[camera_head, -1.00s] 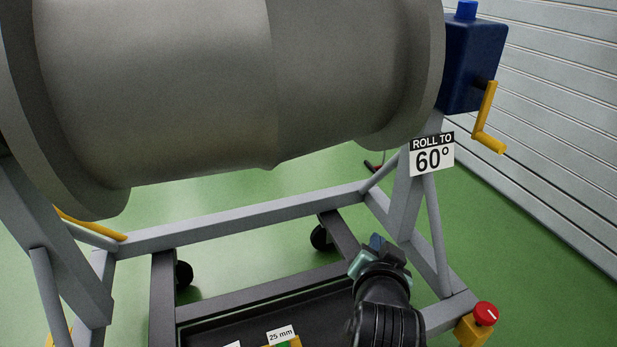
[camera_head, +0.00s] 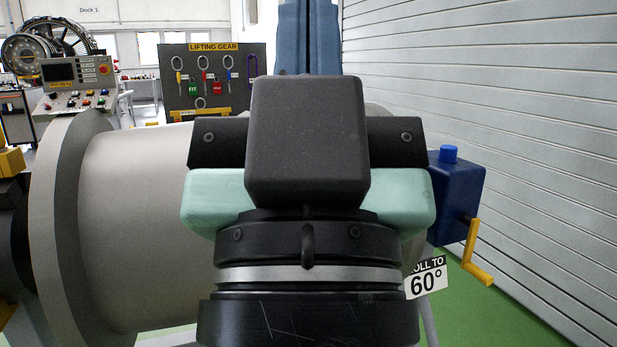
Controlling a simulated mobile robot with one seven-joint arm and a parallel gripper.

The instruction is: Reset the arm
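My arm's end fills the middle of the head view, close to the camera and seen from behind. My gripper (camera_head: 308,190) shows a black block in front of a pale green body, with dark side pieces and a black wrist with a silver ring below. Its fingers are hidden behind its own body, so whether they are open or shut does not show. It hides part of the large grey engine casing (camera_head: 130,210) behind it. No held object is visible.
A blue gearbox (camera_head: 457,195) with a yellow crank (camera_head: 474,255) stands at the right, above a "60°" sign (camera_head: 426,279). A ribbed grey wall (camera_head: 490,130) runs along the right. Behind are a lifting gear board (camera_head: 222,95) and a control panel (camera_head: 75,85). Green floor (camera_head: 470,315) shows lower right.

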